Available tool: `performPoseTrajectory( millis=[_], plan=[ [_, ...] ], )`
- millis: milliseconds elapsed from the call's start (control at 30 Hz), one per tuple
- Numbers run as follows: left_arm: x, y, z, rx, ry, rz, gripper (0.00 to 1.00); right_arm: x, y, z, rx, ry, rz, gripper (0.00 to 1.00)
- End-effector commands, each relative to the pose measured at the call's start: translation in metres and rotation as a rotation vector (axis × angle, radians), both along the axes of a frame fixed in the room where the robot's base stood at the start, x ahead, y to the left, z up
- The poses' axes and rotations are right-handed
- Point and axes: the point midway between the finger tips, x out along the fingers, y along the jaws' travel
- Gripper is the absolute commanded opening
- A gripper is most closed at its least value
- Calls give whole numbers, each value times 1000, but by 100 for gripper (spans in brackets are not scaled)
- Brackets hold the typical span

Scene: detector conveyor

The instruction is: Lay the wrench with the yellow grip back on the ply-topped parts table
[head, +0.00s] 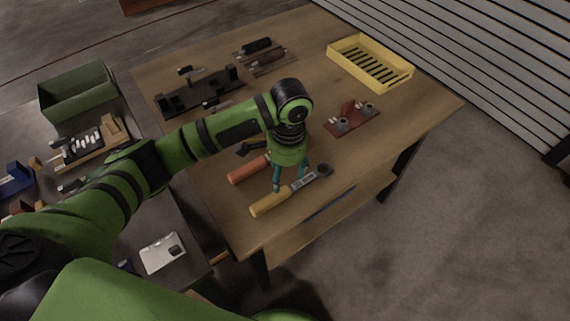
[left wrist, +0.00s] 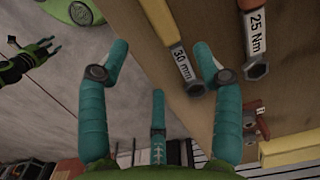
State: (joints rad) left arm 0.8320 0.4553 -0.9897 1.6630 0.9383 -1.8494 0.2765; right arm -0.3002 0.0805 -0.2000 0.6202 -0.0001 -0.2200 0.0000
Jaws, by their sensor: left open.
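The wrench with the yellow grip (head: 270,203) lies on the ply-topped parts table (head: 425,112), near its front edge, with its dark ring head to the right. My left gripper (head: 290,184) points down over its shaft with fingers spread. In the left wrist view the wrench (left wrist: 163,25), marked 30 mm, shows beyond the open teal fingers (left wrist: 162,58), its head close to the right finger. I see no finger closed on it; whether one touches it is unclear. A small green and black part of mine, likely the right gripper (left wrist: 40,48), shows at the left wrist view's upper left.
A wrench with an orange grip (head: 248,168), marked 25 Nm, lies just behind. A red fixture (head: 352,120), a yellow slotted tray (head: 342,51) and black fixtures stand farther back. A grey bench with a green bin (head: 75,103) is at left. Bare ply shows right of the wrench.

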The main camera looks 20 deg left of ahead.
Motion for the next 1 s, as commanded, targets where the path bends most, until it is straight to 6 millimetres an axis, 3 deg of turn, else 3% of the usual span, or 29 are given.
performPoseTrajectory(
  millis=[100, 300, 1000],
  plan=[
    [1, -1, 18, -1, -2, 1, 66, 0, 0, -3, 0, 0, 0, 40],
    [1, -1, 31, 0, 0, 1, 66, 0, 0, -3, 0, -1, 0, 40],
    [1, -2, 31, 0, 1, 0, 66, 1, 0, -3, 0, -1, 0, 40]
  ],
)
